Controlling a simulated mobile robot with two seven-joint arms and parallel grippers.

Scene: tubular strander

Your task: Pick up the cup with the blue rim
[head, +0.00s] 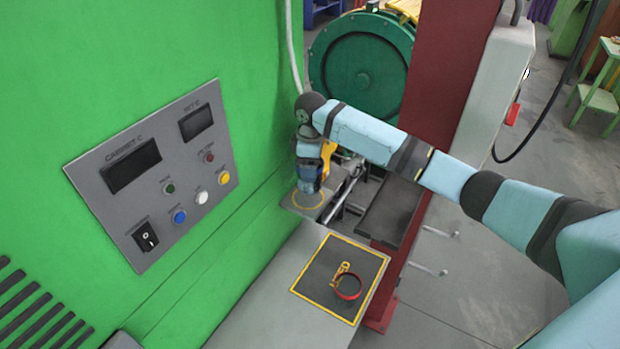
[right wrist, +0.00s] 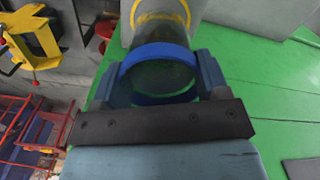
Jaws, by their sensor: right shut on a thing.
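The cup with the blue rim (right wrist: 160,97) is between the fingers of my right gripper in the right wrist view. Its blue rim faces the camera, and its inside looks dark and greenish. My right gripper (head: 309,186) is shut on it and points down over a grey plate with a yellow circle (head: 307,205) beside the green machine. In the head view the gripper mostly hides the cup. I cannot tell whether the cup touches the plate. My left gripper is out of view.
A dark square mat with a yellow border (head: 322,298) lies on the grey ledge, with a red ring (head: 348,295) and a small yellow piece on it. The green control-panel wall (head: 235,75) stands close left of the gripper. A dark red post (head: 440,90) stands to the right.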

